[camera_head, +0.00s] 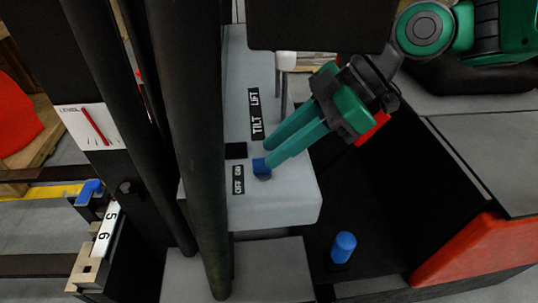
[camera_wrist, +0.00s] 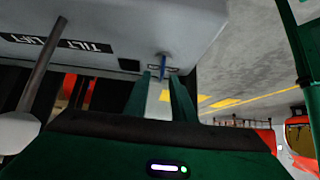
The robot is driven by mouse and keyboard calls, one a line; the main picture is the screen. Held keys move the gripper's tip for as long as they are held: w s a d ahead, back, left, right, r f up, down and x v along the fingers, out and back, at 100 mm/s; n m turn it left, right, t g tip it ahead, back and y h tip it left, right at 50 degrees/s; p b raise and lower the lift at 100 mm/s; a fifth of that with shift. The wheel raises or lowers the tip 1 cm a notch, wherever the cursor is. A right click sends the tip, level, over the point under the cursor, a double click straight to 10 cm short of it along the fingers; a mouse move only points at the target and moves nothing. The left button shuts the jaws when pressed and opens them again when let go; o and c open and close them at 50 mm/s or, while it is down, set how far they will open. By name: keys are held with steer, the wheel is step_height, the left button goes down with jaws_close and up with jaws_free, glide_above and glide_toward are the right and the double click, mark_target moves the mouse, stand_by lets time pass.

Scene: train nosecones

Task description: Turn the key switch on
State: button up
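The blue key switch (camera_head: 261,169) sits on the light grey console (camera_head: 285,205), beside the black OFF/ON label (camera_head: 238,180). My green gripper (camera_head: 268,154) reaches down to it from the upper right. Its two fingers are apart, with the lower fingertip close to or touching the key in the head view. In the wrist view the key (camera_wrist: 163,66) shows as a thin blue upright piece between and just beyond the tips of my gripper (camera_wrist: 162,77). I cannot tell whether either finger touches it. The lower part of the key is partly hidden in the head view.
TILT and LIFT labels (camera_head: 254,113) and a lever with a pale knob (camera_head: 286,62) stand farther up the console, near my arm. Dark mast posts (camera_head: 195,130) rise at the left. A blue knob (camera_head: 344,246) stands below right, near an orange body panel (camera_head: 480,255).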

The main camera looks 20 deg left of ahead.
mark_target(262, 167)
steer(key=shift+x, duration=2.2)
